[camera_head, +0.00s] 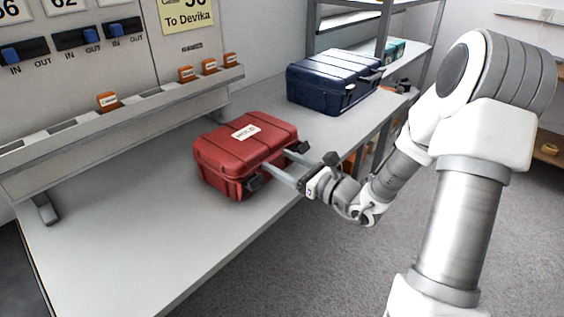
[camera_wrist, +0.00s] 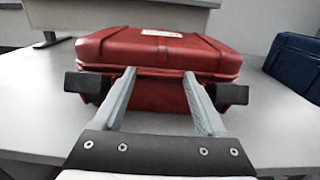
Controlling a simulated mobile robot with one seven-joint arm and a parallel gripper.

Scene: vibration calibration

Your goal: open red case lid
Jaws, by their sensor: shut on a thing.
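The red case (camera_head: 222,165) lies on the grey workbench, and its lid (camera_head: 246,140) with a white label looks closed. In the wrist view the red case (camera_wrist: 155,92) is straight ahead, with its lid (camera_wrist: 120,48) down and a black latch on each side of its front. My gripper (camera_head: 277,161) is at the front of the case. In the wrist view my gripper (camera_wrist: 159,74) has its two fingers spread wide, tips against the front near the lid seam between the latches. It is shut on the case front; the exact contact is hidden.
A dark blue case (camera_head: 335,80) stands farther back on the bench (camera_head: 110,225). A panel with switches and a ledge holding orange tags (camera_head: 108,101) runs behind the bench. A metal shelf (camera_head: 395,52) is at the back right. The bench left of the red case is clear.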

